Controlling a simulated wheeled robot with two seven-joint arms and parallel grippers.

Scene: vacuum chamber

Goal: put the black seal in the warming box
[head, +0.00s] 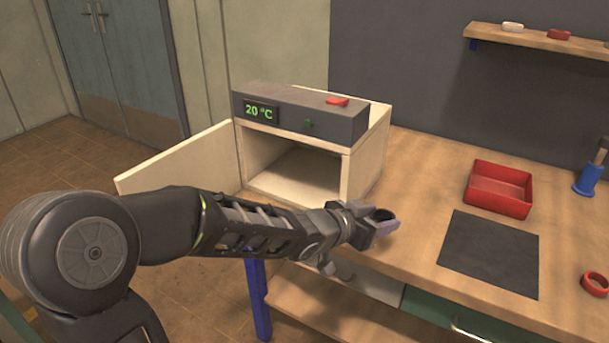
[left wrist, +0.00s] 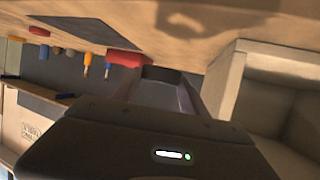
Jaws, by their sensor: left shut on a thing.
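The black seal (head: 382,214) is a small dark ring between the fingertips of my left gripper (head: 384,224). The gripper is shut on it and holds it above the table, to the front right of the warming box. In the left wrist view the seal (left wrist: 162,74) shows as a dark band between the fingers. The warming box (head: 366,165) is cream with a grey top panel reading 20 °C. Its door (head: 180,162) stands open to the left, and the visible inside looks empty. The box (left wrist: 226,75) also shows at the right of the left wrist view. My right gripper is not in view.
A red tray (head: 498,205), a black mat (head: 488,252), a red ring (head: 596,283) and a blue holder (head: 588,181) are on the wooden table to the right. A wall shelf (head: 530,37) holds small items. My left forearm crosses before the box's front.

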